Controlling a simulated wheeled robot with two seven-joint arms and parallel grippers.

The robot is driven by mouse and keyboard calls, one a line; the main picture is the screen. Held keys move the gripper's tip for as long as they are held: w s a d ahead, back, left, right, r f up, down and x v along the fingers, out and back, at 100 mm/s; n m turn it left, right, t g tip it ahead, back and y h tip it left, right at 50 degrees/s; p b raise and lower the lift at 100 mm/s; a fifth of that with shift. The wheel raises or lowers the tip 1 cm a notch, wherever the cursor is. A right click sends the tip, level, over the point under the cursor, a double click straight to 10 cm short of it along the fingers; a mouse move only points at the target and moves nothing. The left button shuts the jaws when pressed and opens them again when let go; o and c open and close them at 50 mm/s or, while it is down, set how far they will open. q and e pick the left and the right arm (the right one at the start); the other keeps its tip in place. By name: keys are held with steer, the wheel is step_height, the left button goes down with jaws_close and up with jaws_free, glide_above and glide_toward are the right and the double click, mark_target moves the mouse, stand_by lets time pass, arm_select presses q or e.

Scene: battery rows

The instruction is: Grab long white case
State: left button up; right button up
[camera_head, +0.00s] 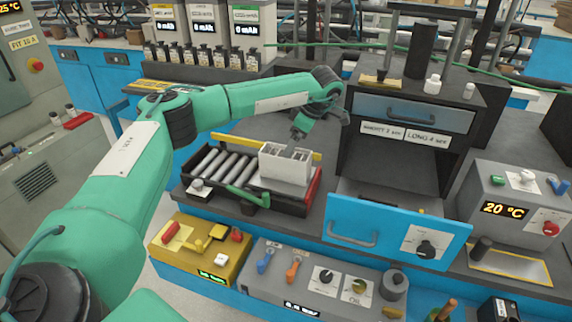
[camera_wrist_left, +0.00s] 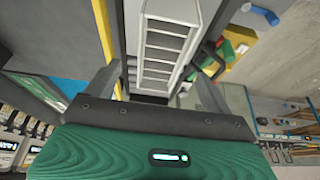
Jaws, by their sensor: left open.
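The long white case (camera_head: 285,168) stands upright on the right end of a dark roller tray (camera_head: 226,205), with open slots in its top. In the left wrist view the case (camera_wrist_left: 163,45) shows as a row of several compartments, lying between the lines of my fingers. My left gripper (camera_head: 299,133) is just above and behind the case in the head view. I cannot tell the exact gap to the case. My right gripper is not in view.
A blue-fronted drawer (camera_head: 385,235) stands open to the right, below a dark cabinet (camera_head: 412,110). A yellow control box (camera_head: 200,248) and a grey control panel (camera_head: 320,275) sit in front of the tray.

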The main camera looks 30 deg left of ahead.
mark_target(284, 161)
arm_select(q)
steer(key=x, duration=0.4)
steer(key=shift+w+p, duration=0.15)
steer(key=shift+p, duration=0.15)
steer(key=shift+a+f, duration=0.2)
steer(key=shift+f, duration=0.2)
steer(key=x, duration=0.1)
steer(key=p+x, duration=0.2)
steer(key=shift+s+a+f, duration=0.15)
steer(key=shift+s+f, duration=0.2)
steer(key=shift+a+f, duration=0.15)
steer(key=shift+f, duration=0.3)
steer(key=c, duration=1.1)
steer(key=shift+c, duration=0.9)
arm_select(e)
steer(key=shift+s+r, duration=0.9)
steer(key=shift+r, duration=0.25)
arm_select(q)
steer(key=shift+r, duration=0.15)
